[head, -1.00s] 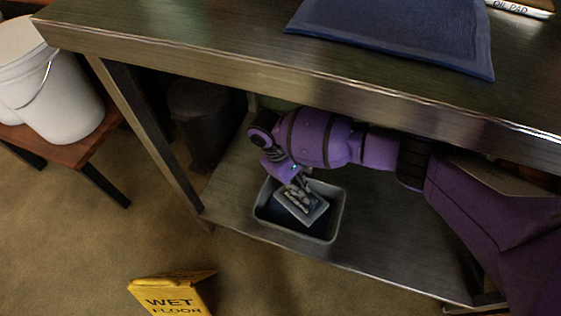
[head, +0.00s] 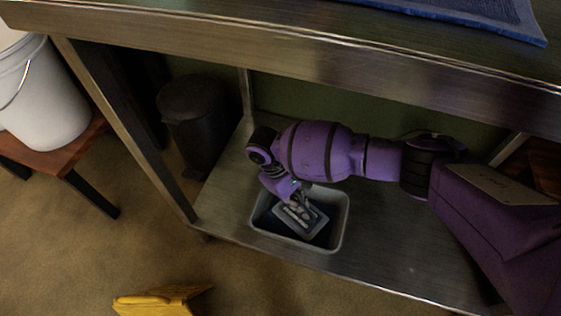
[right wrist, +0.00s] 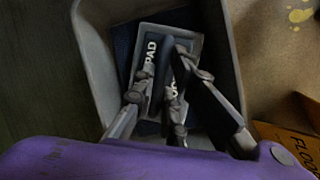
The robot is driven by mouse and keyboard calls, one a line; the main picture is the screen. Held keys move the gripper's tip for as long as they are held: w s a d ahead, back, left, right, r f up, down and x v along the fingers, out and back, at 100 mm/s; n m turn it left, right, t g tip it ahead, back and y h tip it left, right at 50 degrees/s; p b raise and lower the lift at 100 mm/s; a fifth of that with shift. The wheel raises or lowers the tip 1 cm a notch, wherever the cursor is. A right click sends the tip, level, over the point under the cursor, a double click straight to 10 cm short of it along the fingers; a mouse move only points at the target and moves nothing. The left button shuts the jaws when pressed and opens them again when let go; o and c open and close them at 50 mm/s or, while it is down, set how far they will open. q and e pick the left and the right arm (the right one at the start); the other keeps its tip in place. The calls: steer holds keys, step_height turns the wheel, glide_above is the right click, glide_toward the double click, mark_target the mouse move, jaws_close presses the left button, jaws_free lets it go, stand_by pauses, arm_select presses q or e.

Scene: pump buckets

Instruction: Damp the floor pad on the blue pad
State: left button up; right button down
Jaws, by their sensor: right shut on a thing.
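A grey tub (head: 342,222) stands on the lower shelf of the metal table. A grey floor pad with lettering (head: 313,225) is inside the tub, tilted; in the right wrist view "PAD" can be read on the floor pad (right wrist: 150,38). My right gripper (head: 298,209) reaches down into the tub and is shut on the floor pad. In the right wrist view a dark blue pad (right wrist: 122,45) shows at the tub's bottom, beneath and beside the floor pad. I cannot tell whether the two touch. My left gripper is not in view.
The tabletop edge (head: 270,45) overhangs the shelf above my right arm. A blue mat (head: 480,14) lies on the tabletop. A black bin (head: 192,115) stands behind the shelf, a white bucket (head: 42,100) on a stool at left, and a yellow floor sign (head: 160,302) in front.

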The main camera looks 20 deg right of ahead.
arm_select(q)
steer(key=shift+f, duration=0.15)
arm_select(e)
steer(key=shift+f, duration=0.45)
stand_by(0.8)
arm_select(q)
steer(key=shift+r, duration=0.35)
arm_select(e)
steer(key=shift+f, duration=0.15)
stand_by(1.6)
